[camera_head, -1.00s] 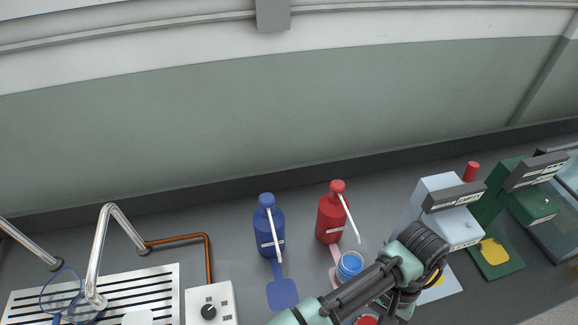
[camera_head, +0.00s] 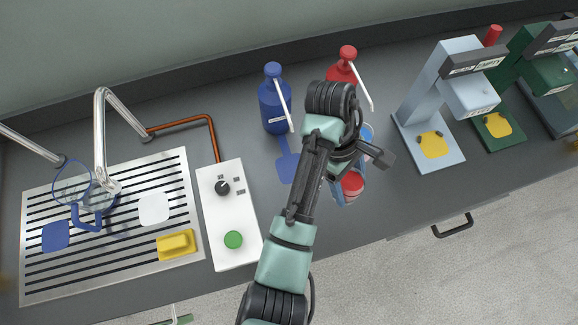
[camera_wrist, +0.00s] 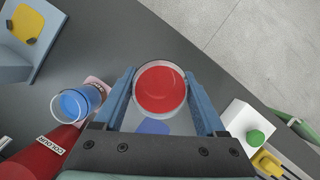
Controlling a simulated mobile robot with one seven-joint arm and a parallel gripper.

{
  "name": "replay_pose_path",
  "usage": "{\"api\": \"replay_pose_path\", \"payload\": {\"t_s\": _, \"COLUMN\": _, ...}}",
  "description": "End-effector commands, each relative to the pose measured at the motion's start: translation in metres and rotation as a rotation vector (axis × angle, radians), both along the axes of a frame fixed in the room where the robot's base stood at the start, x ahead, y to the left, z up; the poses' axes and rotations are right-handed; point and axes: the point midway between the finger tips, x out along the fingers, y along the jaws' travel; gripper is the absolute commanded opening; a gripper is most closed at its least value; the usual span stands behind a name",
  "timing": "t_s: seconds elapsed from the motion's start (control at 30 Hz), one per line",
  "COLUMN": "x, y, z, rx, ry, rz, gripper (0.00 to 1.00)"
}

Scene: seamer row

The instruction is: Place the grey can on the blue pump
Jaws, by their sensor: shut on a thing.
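My gripper (camera_wrist: 160,82) is shut on a can with a red top inside a pale, see-through rim (camera_wrist: 160,88). That can also shows in the head view (camera_head: 352,186), partly behind my arm; its side is mostly hidden and I cannot make out grey. The blue pump (camera_head: 275,108) is a blue bottle with a white spout, left of my arm. A flat blue pad (camera_head: 286,165) lies in front of it; part shows below the held can in the wrist view (camera_wrist: 153,127). Whether the can touches the counter I cannot tell.
The red pump (camera_head: 341,69) stands behind my arm. A blue can (camera_wrist: 78,104) stands before it on a pink pad, close beside my gripper. A white control box (camera_head: 230,205) and slotted drain tray (camera_head: 110,225) are left. Grey and green machines (camera_head: 432,110) stand right.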

Motion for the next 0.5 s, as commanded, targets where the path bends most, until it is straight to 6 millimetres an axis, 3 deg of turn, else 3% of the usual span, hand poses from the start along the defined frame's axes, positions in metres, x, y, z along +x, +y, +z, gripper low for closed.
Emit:
{"api": "replay_pose_path", "payload": {"t_s": 0.2, "x": -0.034, "y": 0.017, "z": -0.033, "rx": 0.0, "ry": 0.005, "rz": 0.461, "gripper": 0.05}}
{"api": "replay_pose_path", "payload": {"t_s": 0.5, "x": -0.064, "y": 0.056, "z": -0.057, "rx": 0.003, "ry": 0.0, "rz": 0.798, "gripper": 0.05}}
